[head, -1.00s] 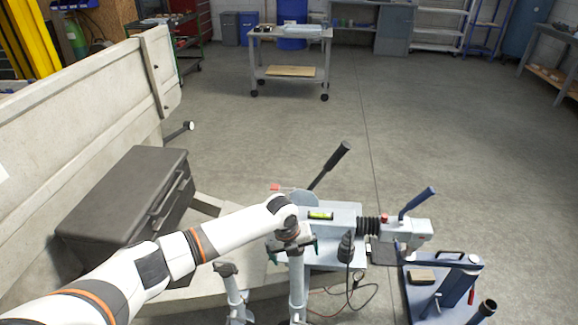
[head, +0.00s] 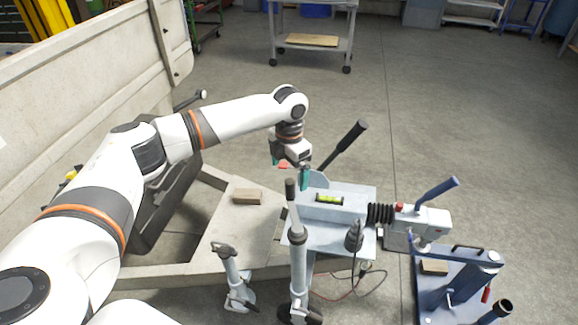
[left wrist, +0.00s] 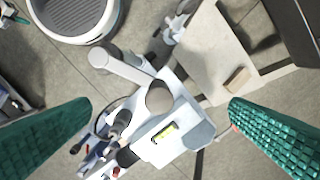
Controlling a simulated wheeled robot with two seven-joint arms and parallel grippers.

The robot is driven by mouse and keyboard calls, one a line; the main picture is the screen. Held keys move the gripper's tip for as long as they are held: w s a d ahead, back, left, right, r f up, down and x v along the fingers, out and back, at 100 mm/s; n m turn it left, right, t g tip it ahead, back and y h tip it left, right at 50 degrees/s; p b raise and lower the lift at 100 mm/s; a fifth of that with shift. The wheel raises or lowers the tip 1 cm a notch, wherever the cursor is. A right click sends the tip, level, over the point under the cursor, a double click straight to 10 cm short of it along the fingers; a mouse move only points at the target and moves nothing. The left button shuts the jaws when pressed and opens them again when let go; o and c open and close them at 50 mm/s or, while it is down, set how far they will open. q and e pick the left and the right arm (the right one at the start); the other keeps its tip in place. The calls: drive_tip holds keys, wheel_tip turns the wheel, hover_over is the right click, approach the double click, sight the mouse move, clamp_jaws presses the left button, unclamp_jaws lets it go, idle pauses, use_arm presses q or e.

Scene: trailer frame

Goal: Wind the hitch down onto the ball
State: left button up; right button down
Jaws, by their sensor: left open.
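The hitch (head: 418,226), a grey coupling head with a blue handle, is at the right end of the drawbar, behind a black bellows. I cannot see a ball; the hitch's underside is hidden. The jockey wheel's grey post (head: 298,262) stands by the drawbar, with an upright crank grip (head: 291,192) at its top. The left wrist view shows a round grey cap (left wrist: 160,98) and an arm from above. My left gripper (head: 290,172) is open and empty, above and behind the crank; its green fingers also frame the left wrist view (left wrist: 160,125). My right gripper is not in view.
A spirit level (head: 329,199) lies on the drawbar. A black lever (head: 345,146) rises behind it. A second leg (head: 232,278) stands left of the jockey wheel. A wooden block (head: 247,197) lies on the frame. A blue stand (head: 455,290) is at the right.

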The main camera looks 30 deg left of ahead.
sight(290, 181)
use_arm(q)
wheel_tip(290, 181, down, 7)
drive_tip(key=b, duration=0.5)
drive_tip(key=shift+d, duration=0.1)
drive_tip(key=shift+w+r+p, duration=0.1)
drive_tip(key=shift+r+p, duration=0.2)
drive_tip(key=shift+r, duration=0.05)
drive_tip(key=shift+c, duration=1.1)
clamp_jaws()
